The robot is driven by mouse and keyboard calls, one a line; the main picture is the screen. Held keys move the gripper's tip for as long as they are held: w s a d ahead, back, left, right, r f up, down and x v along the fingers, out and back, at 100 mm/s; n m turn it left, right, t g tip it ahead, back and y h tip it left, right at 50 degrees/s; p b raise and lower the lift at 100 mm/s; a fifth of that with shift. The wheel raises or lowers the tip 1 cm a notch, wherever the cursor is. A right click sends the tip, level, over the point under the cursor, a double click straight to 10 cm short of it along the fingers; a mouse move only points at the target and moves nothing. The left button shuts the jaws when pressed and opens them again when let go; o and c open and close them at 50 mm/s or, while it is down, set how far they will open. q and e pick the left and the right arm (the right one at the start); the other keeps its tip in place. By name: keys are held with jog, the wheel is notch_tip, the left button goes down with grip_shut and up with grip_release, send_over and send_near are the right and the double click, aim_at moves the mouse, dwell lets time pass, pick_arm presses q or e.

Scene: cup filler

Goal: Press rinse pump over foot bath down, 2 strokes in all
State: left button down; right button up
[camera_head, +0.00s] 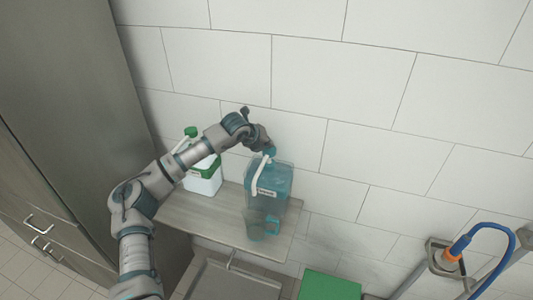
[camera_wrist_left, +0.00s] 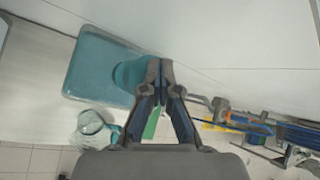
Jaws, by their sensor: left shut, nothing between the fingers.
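A translucent teal bottle (camera_head: 275,180) stands on a wooden shelf, with a teal pump head (camera_head: 270,152) and a white curved spout. My left gripper (camera_head: 265,146) is shut and empty, right at the pump head. Touching or just above it, I cannot tell. In the left wrist view the closed fingertips (camera_wrist_left: 159,72) overlap the edge of the round teal pump head (camera_wrist_left: 130,74), with the bottle (camera_wrist_left: 92,62) behind it. My right gripper is not in view.
A white canister (camera_head: 203,181) with a green pump (camera_head: 191,132) stands left of the bottle, behind my left arm. Below the shelf (camera_head: 215,217) are a grey basin (camera_head: 235,283) and a green block (camera_head: 328,285). A blue hose (camera_head: 490,227) hangs at right. Tiled wall stands behind.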

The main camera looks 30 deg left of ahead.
pick_arm(q)
jog(key=shift+f+b, duration=0.3)
jog(key=shift+f, duration=0.15)
jog(key=shift+s+f, duration=0.1)
jog(key=shift+f, duration=0.25)
jog(key=shift+r, duration=0.1)
dwell(0.4)
jog(key=shift+r, duration=0.75)
jog(key=shift+r+p, duration=0.1)
jog(key=shift+p, duration=0.2)
jog(key=shift+r+p, duration=1.85)
jog(key=shift+r, duration=1.2)
jog(key=shift+f, duration=0.1)
